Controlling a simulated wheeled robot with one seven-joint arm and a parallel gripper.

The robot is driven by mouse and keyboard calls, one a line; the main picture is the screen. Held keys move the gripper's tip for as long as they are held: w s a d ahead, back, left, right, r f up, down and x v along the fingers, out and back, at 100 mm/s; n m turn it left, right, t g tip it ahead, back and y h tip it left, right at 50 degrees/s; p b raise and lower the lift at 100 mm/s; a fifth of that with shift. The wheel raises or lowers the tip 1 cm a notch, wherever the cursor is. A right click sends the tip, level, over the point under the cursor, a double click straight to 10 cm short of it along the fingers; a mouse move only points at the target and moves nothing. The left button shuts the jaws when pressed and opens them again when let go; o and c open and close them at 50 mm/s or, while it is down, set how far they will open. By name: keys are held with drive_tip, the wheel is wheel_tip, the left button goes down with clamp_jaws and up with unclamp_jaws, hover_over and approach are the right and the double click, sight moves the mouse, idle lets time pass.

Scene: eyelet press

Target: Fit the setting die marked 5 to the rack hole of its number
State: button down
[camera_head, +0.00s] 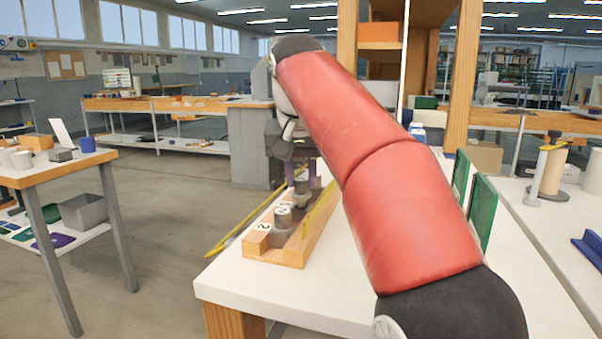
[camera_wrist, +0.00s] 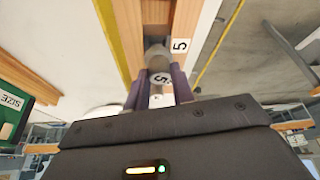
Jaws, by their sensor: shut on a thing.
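The setting die marked 5 (camera_wrist: 160,78) is a grey cylinder with a white number label. My gripper (camera_wrist: 161,88) is shut on it, with a purple finger on each side. In the wrist view the die is over the wooden rack (camera_wrist: 194,12), close to the rack's label 5 (camera_wrist: 180,45). I cannot tell whether its lower end is in a hole. In the head view my gripper (camera_head: 303,172) is at the far end of the rack (camera_head: 291,254).
The rack lies on a white table (camera_head: 326,298). Yellow strips run along the rack. Green panels (camera_head: 482,217) stand to the right of my arm. A side table (camera_head: 60,172) with cups and boxes stands at left, with open floor between.

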sight(301, 180)
drive_tip(key=shift+f+b, duration=0.8)
drive_tip(key=shift+f, duration=0.25)
drive_tip(key=c, duration=1.1)
unclamp_jaws()
drive_tip(key=shift+r, duration=0.1)
drive_tip(key=shift+r+p, duration=2.35)
drive_tip(key=shift+r, duration=0.1)
